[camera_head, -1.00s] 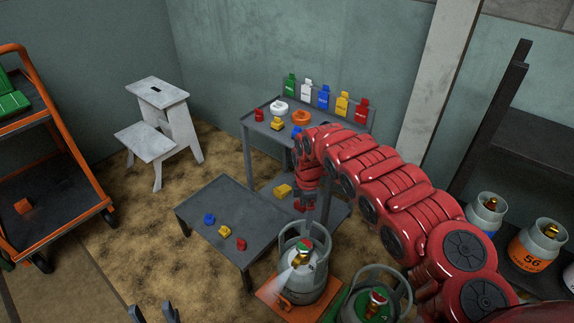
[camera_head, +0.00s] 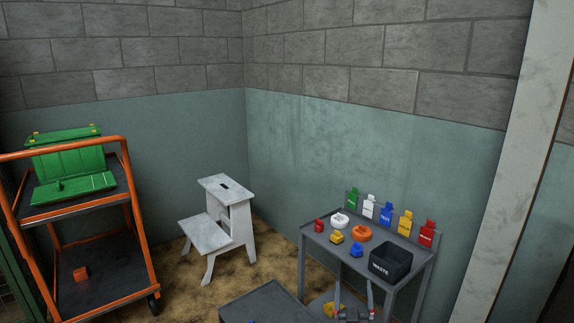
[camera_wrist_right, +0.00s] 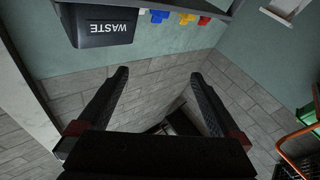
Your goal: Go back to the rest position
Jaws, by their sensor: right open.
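My right gripper (camera_head: 354,290) shows at the bottom edge of the head view, in front of the grey work table (camera_head: 318,240), with its fingers pointing up. In the right wrist view the right gripper (camera_wrist_right: 160,75) is open, with nothing between its fingers. The black waste bin (camera_head: 390,262) stands on the table's right front corner; it also shows upside down in the wrist view (camera_wrist_right: 100,28). My left gripper is out of view.
A low dark table (camera_head: 268,302) is at bottom centre. A white step stool (camera_head: 228,225) and an orange cart (camera_head: 128,180) stand left.

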